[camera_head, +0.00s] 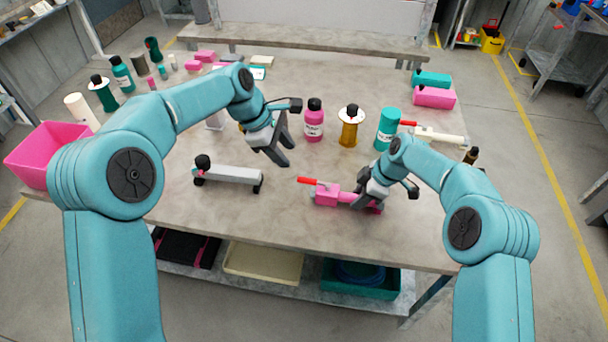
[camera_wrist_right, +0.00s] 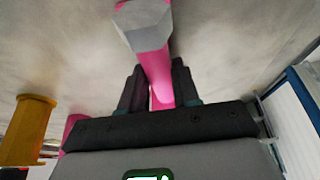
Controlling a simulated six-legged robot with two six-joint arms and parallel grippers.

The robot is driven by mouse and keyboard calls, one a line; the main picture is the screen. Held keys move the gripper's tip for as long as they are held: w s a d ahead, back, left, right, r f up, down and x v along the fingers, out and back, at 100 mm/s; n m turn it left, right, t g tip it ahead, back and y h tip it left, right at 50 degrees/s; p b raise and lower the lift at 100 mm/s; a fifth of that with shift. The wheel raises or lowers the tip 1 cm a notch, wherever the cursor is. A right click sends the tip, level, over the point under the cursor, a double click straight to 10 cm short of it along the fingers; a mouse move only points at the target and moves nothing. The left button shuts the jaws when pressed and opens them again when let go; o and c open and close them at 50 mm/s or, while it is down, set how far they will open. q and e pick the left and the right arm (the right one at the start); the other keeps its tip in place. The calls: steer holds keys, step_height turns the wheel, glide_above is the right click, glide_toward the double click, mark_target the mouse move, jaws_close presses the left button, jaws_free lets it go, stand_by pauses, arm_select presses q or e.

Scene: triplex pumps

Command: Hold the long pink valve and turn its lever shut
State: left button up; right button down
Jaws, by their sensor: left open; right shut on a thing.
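The long pink valve (camera_head: 327,197) lies near the front of the table, right of the middle. Its red lever (camera_head: 309,181) sits on top of the left part and points left, roughly along the body. My right gripper (camera_head: 369,199) is shut on the valve's pink pipe, right of the lever, and hides part of it. In the right wrist view the pink pipe (camera_wrist_right: 155,65) runs between the fingers, with a grey hexagonal end (camera_wrist_right: 142,20) beyond. My left gripper (camera_head: 284,150) is open and empty above the table, behind and left of the lever, apart from the valve.
A grey bar with black ends (camera_head: 230,174) lies left of the valve. A pink bottle (camera_head: 314,120), amber bottle (camera_head: 349,128) and teal cylinder (camera_head: 387,129) stand behind. A white valve with a red lever (camera_head: 438,136) lies back right. The table front (camera_head: 285,215) is clear.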

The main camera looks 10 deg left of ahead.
mark_target(307, 179)
arm_select(q)
steer(key=x, duration=1.1)
steer(key=shift+d+f, duration=0.1)
steer(key=shift+f, duration=0.2)
jaws_close()
